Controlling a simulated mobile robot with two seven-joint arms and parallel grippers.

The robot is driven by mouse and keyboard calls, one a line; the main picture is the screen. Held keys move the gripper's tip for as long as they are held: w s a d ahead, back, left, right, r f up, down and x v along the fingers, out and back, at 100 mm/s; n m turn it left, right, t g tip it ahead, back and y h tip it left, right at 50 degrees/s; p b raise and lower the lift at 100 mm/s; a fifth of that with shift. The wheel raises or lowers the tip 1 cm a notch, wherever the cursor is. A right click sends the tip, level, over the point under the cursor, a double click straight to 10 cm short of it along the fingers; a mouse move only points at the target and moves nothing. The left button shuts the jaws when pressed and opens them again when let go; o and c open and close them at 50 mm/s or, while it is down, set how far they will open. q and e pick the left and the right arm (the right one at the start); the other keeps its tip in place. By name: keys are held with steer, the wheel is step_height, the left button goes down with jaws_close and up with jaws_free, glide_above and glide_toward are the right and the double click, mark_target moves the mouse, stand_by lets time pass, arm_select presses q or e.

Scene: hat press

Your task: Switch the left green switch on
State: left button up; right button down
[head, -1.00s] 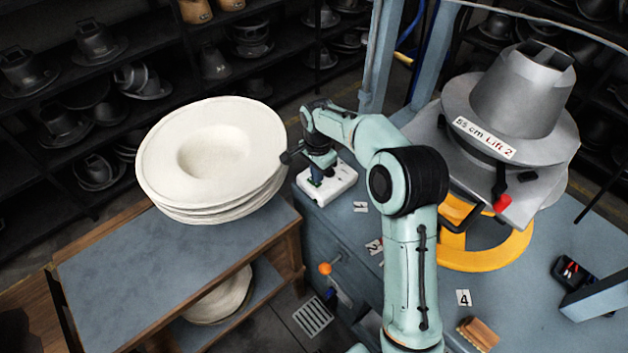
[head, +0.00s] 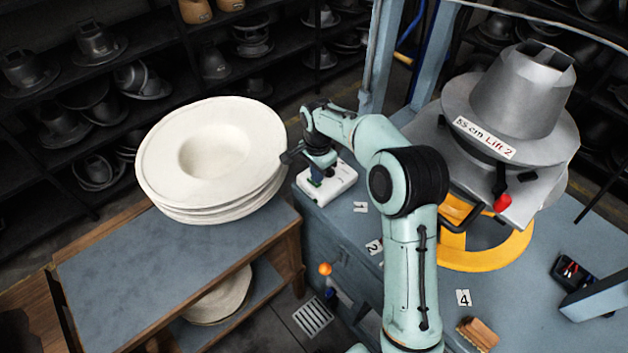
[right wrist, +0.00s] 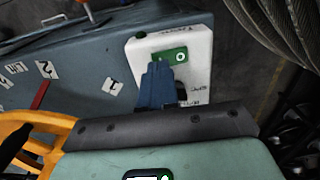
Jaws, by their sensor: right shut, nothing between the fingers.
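A white switch box (head: 343,182) sits at the far left corner of the blue-grey worktop, and it also shows in the right wrist view (right wrist: 196,75). A green switch (right wrist: 168,57) with a white round mark is on its upper face in the right wrist view. My right gripper (head: 318,180) points down over the box. Its blue fingers (right wrist: 158,72) are shut and empty, with their tips close to the green switch; I cannot tell if they touch it. The fingers and wrist hide part of the box, and a dark part beside the fingers is only partly visible. My left gripper is not in view.
A stack of cream hats (head: 210,160) stands on a side table left of the worktop. A grey metal hat form (head: 520,95) with a yellow ring base (head: 485,255) stands on the right. A wooden brush (head: 478,333) lies near the front. An orange knob (head: 325,268) sticks out below the worktop edge.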

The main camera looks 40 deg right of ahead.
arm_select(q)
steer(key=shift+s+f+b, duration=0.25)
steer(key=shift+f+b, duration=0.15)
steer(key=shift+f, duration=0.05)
arm_select(e)
steer(key=shift+f, duration=0.95)
steer(key=shift+r, duration=0.1)
stand_by(0.3)
steer(key=shift+r+p, duration=0.75)
steer(key=shift+r, duration=0.5)
steer(key=shift+r+p, duration=1.1)
steer(key=shift+r, duration=1.15)
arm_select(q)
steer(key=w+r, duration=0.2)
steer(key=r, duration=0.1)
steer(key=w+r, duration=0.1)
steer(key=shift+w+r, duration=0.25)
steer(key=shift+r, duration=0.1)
arm_select(e)
steer(key=shift+f, duration=0.1)
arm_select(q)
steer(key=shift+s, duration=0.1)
